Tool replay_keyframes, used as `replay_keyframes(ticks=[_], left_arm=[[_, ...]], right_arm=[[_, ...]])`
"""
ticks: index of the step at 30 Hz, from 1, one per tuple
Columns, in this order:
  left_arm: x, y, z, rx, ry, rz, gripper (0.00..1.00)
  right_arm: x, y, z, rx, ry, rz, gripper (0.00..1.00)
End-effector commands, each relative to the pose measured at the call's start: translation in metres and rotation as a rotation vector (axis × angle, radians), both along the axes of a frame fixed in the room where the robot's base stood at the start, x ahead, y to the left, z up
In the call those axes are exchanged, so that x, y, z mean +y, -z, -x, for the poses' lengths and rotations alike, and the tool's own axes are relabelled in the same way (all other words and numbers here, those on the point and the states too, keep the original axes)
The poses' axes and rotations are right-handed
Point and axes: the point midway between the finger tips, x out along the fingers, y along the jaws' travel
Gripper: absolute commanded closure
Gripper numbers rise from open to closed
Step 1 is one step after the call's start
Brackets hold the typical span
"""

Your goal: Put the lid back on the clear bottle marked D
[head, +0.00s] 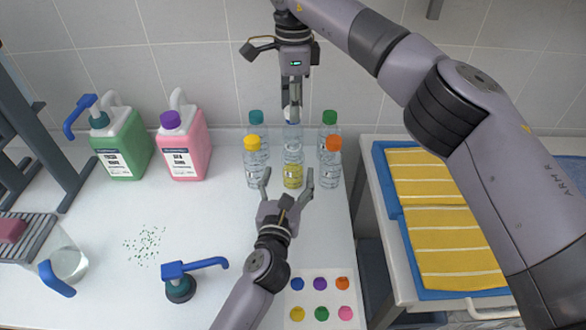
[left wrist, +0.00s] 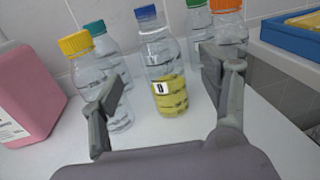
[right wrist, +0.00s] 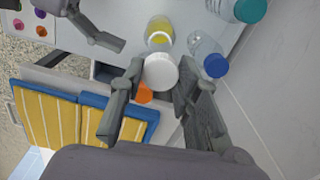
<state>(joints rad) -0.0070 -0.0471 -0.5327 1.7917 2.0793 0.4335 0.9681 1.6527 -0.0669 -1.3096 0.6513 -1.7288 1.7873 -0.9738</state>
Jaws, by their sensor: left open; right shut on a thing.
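The clear bottle marked D (left wrist: 172,88) holds yellow liquid and stands upright in the middle of the bottle group; it also shows in the head view (head: 293,176). Its mouth (right wrist: 158,36) looks uncapped in the right wrist view. My right gripper (head: 290,106) is shut on a white lid (right wrist: 161,71), held above the bottles, apart from bottle D. My left gripper (head: 288,180) is open and low in front of bottle D, one finger toward each side of it. Its fingers (left wrist: 165,95) also frame the bottle in the left wrist view, with no visible grip.
Bottles with yellow (head: 251,143), teal (head: 257,117), green (head: 329,117) and orange (head: 333,143) caps stand closely around D. A blue-capped bottle (right wrist: 214,65) is behind it. Green (head: 122,147) and pink (head: 184,147) jugs stand left. Blue trays of yellow towels (head: 440,240) are right.

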Motion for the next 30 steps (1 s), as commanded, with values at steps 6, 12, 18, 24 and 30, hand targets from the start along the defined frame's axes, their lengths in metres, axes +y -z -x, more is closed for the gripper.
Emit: replay_keyframes(ticks=[6, 12, 18, 24, 30], left_arm=[[-0.007, -0.001, -0.041, -0.001, 0.0, 0.001, 0.3], [-0.01, -0.001, -0.063, -0.001, 0.001, 0.001, 0.3], [-0.011, 0.0, -0.069, 0.0, 0.001, 0.002, 0.3], [-0.011, 0.0, -0.069, 0.0, 0.001, 0.002, 0.3], [-0.011, 0.0, -0.069, 0.001, 0.001, 0.001, 0.42]], right_arm=[[0.0, 0.0, 0.0, 0.0, 0.0, 0.0, 0.79], [0.0, 0.0, 0.0, 0.0, 0.0, 0.0, 0.79], [0.0, 0.0, 0.0, 0.0, 0.0, 0.0, 0.79], [0.0, 0.0, 0.0, 0.0, 0.0, 0.0, 0.79], [0.0, 0.0, 0.0, 0.0, 0.0, 0.0, 0.79]])
